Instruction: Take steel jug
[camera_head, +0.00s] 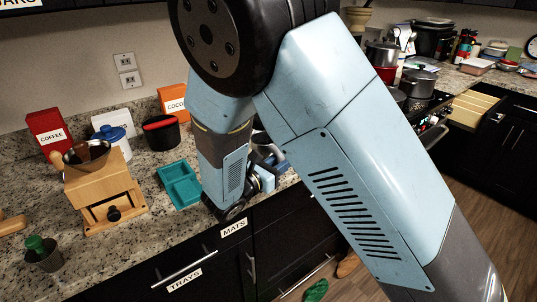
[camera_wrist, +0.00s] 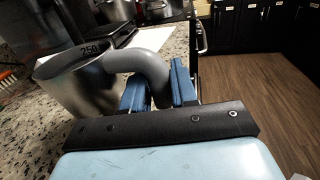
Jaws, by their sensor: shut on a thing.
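The steel jug (camera_wrist: 84,82) is at the left of the wrist view, a grey metal vessel marked 250 near its rim, with a thick rounded grey handle. My gripper (camera_wrist: 160,86) has its blue fingers shut on the handle at the jug's right side. The jug looks tilted in this view; whether its base touches the counter cannot be told. In the head view my arm hides most of the jug and the gripper (camera_head: 266,172); only small grey and blue parts show past the arm, near the counter's front edge.
A wooden coffee grinder (camera_head: 103,193), a teal divided tray (camera_head: 180,184), a dark pot with a red rim (camera_head: 161,134) and a blue-lidded white jar (camera_head: 112,140) stand on the granite counter left of my arm. Pots (camera_head: 418,82) stand on the stove at right. Drawers lie below the counter edge.

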